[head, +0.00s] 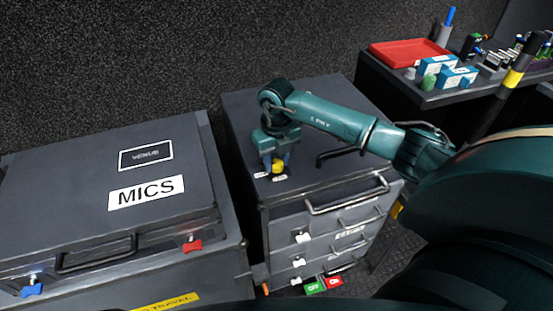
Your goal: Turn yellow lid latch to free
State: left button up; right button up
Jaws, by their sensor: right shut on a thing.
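The yellow lid latch (278,167) is a small yellow knob on the top of the grey drawer case (305,95), near its front left corner. My right gripper (277,160) points down at it, with its fingers on either side, and is shut on it. The fingers hide part of the knob, so I cannot tell which way it is turned. Small white labels (279,178) lie beside the knob, too small to read. My left gripper is not in view.
Left stands a case marked MICS (146,191), with a red latch (192,244) and a blue latch (32,287). The drawer case has a dark lid handle (338,154) and several front drawers. At right, a table carries a red tray (408,52) and small boxes.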

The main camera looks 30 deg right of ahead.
jog(key=shift+c, duration=0.8)
